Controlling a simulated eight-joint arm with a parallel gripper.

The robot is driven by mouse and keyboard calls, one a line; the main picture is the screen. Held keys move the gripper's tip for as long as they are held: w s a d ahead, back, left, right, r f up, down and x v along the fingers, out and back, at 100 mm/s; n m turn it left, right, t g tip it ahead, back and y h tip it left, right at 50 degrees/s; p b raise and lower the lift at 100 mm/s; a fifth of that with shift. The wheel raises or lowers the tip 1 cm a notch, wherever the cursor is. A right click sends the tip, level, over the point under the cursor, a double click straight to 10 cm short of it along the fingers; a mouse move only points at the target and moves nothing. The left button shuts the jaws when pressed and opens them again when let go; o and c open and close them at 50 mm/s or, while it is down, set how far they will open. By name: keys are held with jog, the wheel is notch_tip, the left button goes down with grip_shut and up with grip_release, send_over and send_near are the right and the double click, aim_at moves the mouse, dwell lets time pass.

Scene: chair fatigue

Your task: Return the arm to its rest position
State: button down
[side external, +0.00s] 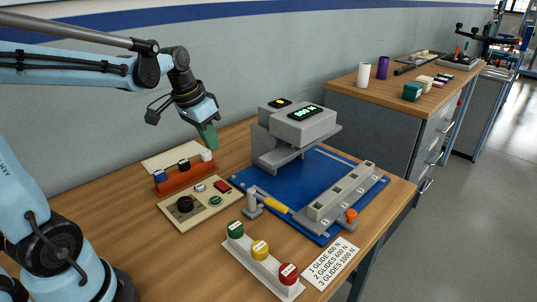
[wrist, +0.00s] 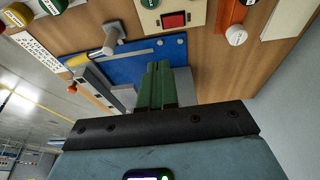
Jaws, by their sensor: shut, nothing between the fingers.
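My gripper (side external: 209,137) hangs from my light-blue arm at the left, above the back of the wooden table, with its green fingers pointing down. In the wrist view its green fingers (wrist: 157,85) are together with nothing between them. The fingertips are apart from everything, above and behind the orange rack (side external: 184,178) and left of the grey test machine (side external: 297,130). In the wrist view the blue base plate (wrist: 140,60) lies beyond the fingers, partly hidden by them.
A beige control panel (side external: 194,203) with knobs and a red switch lies before the rack. A white strip (side external: 262,268) with green, yellow and red buttons sits at the front, beside a printed card (side external: 331,262). A wall (side external: 230,60) runs close behind. A cabinet (side external: 385,125) stands right.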

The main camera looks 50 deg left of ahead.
dwell(0.3)
jog(key=s+d+f+t, duration=0.1)
jog(key=s+d+t, duration=0.2)
jog(key=s+d, duration=0.3)
jog(key=shift+s+d+f+t, duration=0.2)
jog(key=shift+d+f+t, duration=0.15)
jog(key=shift+d, duration=2.2)
